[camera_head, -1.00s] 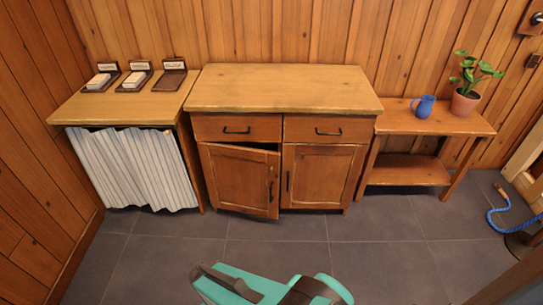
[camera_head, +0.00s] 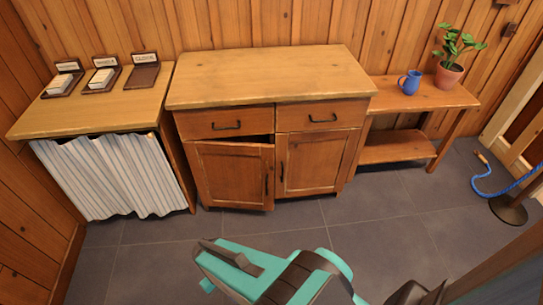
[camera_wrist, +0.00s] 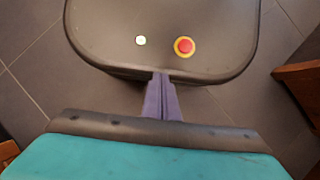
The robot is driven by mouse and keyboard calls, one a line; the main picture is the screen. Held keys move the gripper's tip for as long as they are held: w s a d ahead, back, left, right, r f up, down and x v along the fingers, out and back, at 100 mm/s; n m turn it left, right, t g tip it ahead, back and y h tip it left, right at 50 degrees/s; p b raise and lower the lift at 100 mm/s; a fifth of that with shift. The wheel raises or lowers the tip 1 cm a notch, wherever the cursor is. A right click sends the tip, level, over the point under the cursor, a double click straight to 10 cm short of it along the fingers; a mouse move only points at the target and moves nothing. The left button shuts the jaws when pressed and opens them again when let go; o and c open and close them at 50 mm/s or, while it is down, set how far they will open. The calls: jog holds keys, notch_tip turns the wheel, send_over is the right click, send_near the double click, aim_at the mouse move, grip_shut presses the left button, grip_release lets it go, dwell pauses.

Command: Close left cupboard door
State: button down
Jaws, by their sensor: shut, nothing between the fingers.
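The left cupboard door (camera_head: 232,175) is a brown panelled door with a dark vertical handle near its right edge. It stands slightly ajar, with a dark gap along its top and its handle side standing out from the cabinet front. The right cupboard door (camera_head: 312,163) is shut beside it. My gripper (camera_wrist: 161,98) shows in the wrist view with its fingers together and empty, over my own base. My teal arm is at the bottom of the head view, apart from the door; the fingertips cannot be made out there.
The wooden cabinet (camera_head: 270,75) has two shut drawers above the doors. A table with a striped curtain (camera_head: 115,175) stands left; a low shelf (camera_head: 400,146) with a blue jug (camera_head: 410,83) and potted plant (camera_head: 448,75) stands right. Grey tiled floor (camera_head: 180,255) before the cabinet is clear.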

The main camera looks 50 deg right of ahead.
jog(key=w+d+r+n+t+y+p, duration=0.35)
jog(key=w+d+r+t+p, duration=0.4)
jog(key=w+d+r, duration=0.8)
jog(key=d+r+n+t+h+p, duration=0.1)
jog(key=d+r+t+h+p, duration=0.1)
jog(key=d+r, duration=0.5)
jog(key=d+r+n+t+h+p, duration=0.2)
jog(key=d+r, duration=0.5)
jog(key=d, duration=1.3)
jog(key=shift+w+d+t+h, duration=0.15)
jog(key=shift+t+h, duration=0.4)
jog(key=shift+w+f, duration=0.1)
jog(key=shift+f, duration=0.05)
